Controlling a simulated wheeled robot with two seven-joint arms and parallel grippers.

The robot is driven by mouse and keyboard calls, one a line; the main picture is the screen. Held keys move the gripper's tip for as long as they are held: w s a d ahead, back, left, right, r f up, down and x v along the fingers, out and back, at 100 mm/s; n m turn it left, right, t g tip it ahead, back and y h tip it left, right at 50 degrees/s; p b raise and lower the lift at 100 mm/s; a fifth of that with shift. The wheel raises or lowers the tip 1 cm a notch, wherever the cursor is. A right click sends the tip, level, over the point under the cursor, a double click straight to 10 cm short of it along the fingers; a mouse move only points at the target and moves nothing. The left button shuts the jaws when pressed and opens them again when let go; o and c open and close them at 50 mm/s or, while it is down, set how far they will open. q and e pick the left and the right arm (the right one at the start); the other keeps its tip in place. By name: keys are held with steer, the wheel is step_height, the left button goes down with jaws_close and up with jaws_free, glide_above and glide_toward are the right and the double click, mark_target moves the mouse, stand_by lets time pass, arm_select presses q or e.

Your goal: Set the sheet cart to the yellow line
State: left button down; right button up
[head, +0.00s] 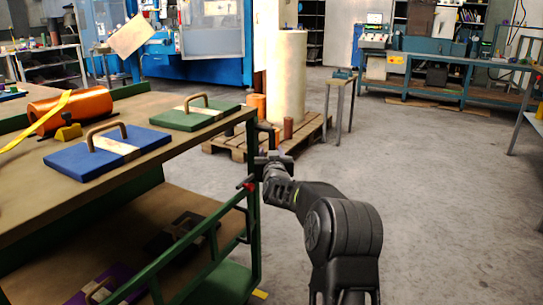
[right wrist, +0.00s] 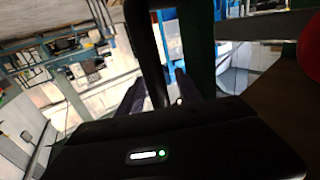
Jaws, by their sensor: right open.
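The sheet cart, with a brown top (head: 140,110) and a green frame (head: 252,215), fills the left of the head view. A short yellow mark (head: 260,294) shows on the floor by the cart's lower right corner; the cart hides any more of it. My right gripper (head: 268,157) is at the cart's near right end, by its upright bar. In the right wrist view the open fingers (right wrist: 160,98) have a dark upright bar (right wrist: 147,45) between them, with a green post (right wrist: 199,60) just beyond. I cannot tell whether they touch the bar. My left gripper is not in view.
On the cart lie a blue die (head: 108,152), a green die (head: 197,115) and an orange foil roll (head: 75,108). A red knob (head: 251,186) sits by the cart's end. A pallet (head: 240,143) with a pale roll (head: 287,75) stands behind. The floor to the right is clear.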

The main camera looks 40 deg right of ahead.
steer(key=p+v, duration=0.1)
steer(key=v, duration=0.6)
steer(key=shift+s+a, duration=0.25)
stand_by(0.4)
